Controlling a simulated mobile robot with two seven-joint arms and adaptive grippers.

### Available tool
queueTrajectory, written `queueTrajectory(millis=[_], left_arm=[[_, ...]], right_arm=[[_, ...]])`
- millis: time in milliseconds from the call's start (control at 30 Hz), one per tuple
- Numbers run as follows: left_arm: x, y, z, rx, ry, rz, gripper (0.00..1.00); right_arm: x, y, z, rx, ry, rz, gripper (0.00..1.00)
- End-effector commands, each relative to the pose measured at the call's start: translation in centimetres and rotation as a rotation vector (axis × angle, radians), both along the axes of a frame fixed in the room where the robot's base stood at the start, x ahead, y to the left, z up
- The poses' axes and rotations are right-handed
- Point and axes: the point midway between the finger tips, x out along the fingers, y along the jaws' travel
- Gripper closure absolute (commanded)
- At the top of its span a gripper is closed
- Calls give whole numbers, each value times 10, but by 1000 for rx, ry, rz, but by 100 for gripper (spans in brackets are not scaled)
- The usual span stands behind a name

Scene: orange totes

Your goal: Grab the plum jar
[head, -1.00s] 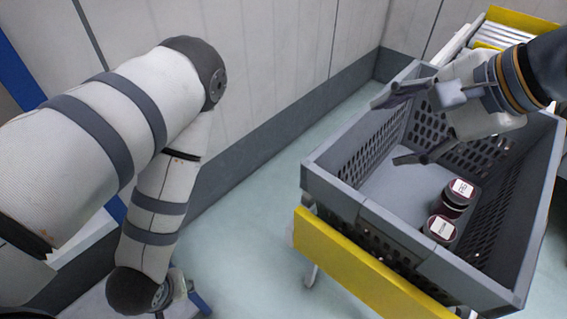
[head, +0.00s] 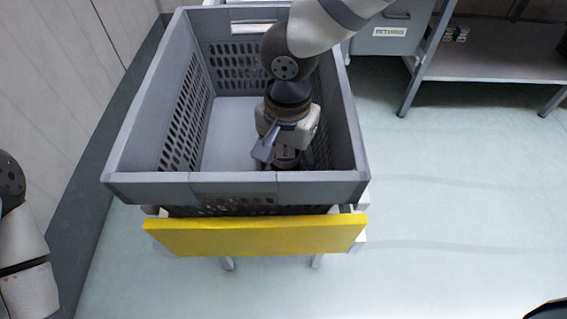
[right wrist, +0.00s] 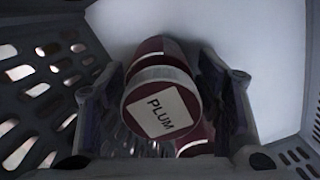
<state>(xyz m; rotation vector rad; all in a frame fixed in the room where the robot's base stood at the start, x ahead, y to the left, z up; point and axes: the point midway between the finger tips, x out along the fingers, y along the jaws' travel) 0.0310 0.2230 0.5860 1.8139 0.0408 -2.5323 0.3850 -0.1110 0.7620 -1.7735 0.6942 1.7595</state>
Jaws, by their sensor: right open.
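The plum jar (right wrist: 162,108) shows in the right wrist view with a pale lid labelled PLUM and a dark red body. It stands between the two fingers of my right gripper (right wrist: 162,122), which are apart on its left and right sides. I cannot tell whether they touch it. In the head view my right gripper (head: 280,153) reaches down inside the grey crate (head: 235,188) near its right front part and hides most of what is under it. Another dark red piece (right wrist: 197,142), probably a second jar, shows partly behind the plum jar's lower edge. My left gripper is out of view.
The crate has perforated walls, and its floor is bare to the left of my gripper. A yellow board (head: 255,236) runs along the stand's front. A metal shelf (head: 490,67) with small jars stands at the back right.

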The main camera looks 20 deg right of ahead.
Motion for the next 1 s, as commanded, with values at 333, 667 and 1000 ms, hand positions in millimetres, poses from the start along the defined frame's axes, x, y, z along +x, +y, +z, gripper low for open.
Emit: queueTrajectory(millis=[333, 667, 1000], left_arm=[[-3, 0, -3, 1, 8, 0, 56], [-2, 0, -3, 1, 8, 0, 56], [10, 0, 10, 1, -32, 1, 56]], right_arm=[[0, 1, -15, 1, -2, 1, 43], [0, 1, -14, 1, -2, 2, 93], [2, 1, 44, 2, -16, -1, 93]])
